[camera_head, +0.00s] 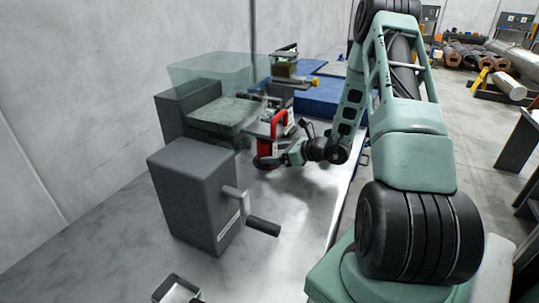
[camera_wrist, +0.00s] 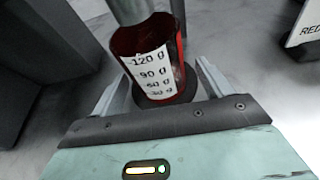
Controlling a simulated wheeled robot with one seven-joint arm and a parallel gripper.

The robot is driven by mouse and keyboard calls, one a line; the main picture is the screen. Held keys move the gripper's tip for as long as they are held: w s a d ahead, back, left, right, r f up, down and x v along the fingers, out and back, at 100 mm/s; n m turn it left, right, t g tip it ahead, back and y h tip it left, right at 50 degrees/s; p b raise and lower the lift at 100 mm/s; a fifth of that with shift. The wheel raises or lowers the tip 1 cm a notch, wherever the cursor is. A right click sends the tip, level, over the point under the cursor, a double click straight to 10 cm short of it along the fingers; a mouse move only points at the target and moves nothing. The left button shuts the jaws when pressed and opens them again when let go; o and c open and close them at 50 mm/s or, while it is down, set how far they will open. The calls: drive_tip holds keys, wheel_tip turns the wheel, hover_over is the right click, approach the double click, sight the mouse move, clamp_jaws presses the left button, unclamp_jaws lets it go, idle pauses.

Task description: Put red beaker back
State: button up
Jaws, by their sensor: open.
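The red beaker (camera_wrist: 150,62) shows in the wrist view with a white scale label marked in grams. Its lower end is at a dark round base (camera_wrist: 168,93), and a grey-green cylinder (camera_wrist: 128,8) meets its upper end. My gripper (camera_wrist: 160,82) is open, with one finger on each side of the beaker's lower part; I cannot tell whether they touch it. In the head view, a red part (camera_head: 270,137) that appears to be the beaker stands upright just beyond my gripper (camera_head: 270,160). The fingertips are hard to make out there.
A grey box with a crank handle (camera_head: 195,190) stands in front on the light table. Behind it is a dark machine under a see-through green cover (camera_head: 220,75). A small metal tray (camera_head: 176,290) lies at the near edge. A white "RED" label (camera_wrist: 306,22) shows at right.

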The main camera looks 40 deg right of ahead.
drive_tip(key=v, duration=0.9)
drive_tip(key=shift+s+r+b, duration=0.1)
drive_tip(key=shift+s+b, duration=0.2)
drive_tip(key=shift+b, duration=0.05)
